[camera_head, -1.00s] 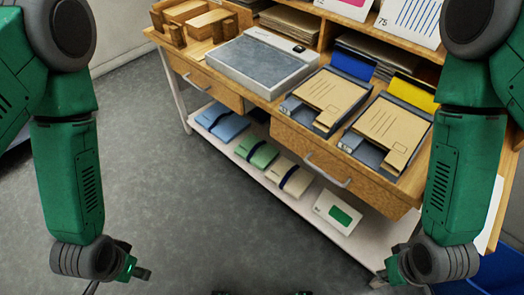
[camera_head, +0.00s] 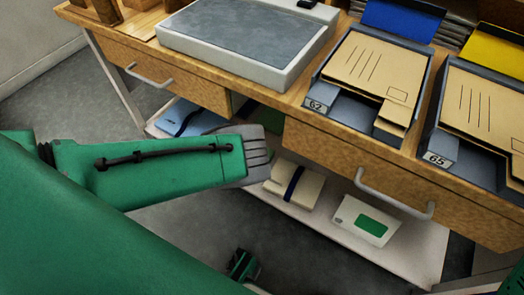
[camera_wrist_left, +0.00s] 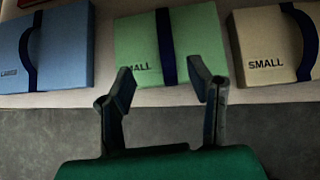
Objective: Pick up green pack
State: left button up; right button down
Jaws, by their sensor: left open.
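The green pack (camera_wrist_left: 143,38) lies flat on the lower shelf, with a dark blue band around it and the word SMALL on its face. It is central in the left wrist view. In the head view my left forearm hides it. My left gripper (camera_wrist_left: 163,75) is open and empty, fingers pointing at the near edge of the green pack, one toward each side of it. The wrist view does not show clear contact. In the head view the left fingers are hidden behind my arm.
A blue pack (camera_wrist_left: 58,45) lies left of the green pack and a beige pack (camera_wrist_left: 262,48) right, with narrow gaps. A white pack with a green patch (camera_head: 363,219) lies farther right. Drawers with handles (camera_head: 395,195) and the wooden tabletop (camera_head: 285,108) overhang the shelf.

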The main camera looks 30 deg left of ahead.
pick_arm(q)
jog(key=shift+m, duration=0.3)
jog(key=b+x, duration=0.1)
jog(key=x, duration=0.1)
jog(key=b+x, duration=0.2)
jog(key=x, duration=0.1)
jog(key=d+b+x, duration=0.1)
jog(key=x, duration=0.2)
jog(key=shift+w, duration=0.15)
jog(key=shift+w+a+f+b, duration=0.25)
jog(key=shift+w+f+b, duration=0.05)
jog(key=shift+f+b, duration=0.15)
jog(key=b+x, duration=0.2)
jog(key=x, duration=0.1)
jog(key=b+x, duration=0.1)
jog(key=shift+s+d+f, duration=0.2)
jog(key=shift+f, duration=0.25)
jog(key=shift+w+f+b, duration=0.1)
jog(key=shift+w+b, duration=0.1)
jog(key=shift+b, duration=0.1)
jog(key=shift+w, duration=0.1)
jog(key=shift+a, duration=0.1)
grip_shut()
jog(key=shift+w, duration=0.1)
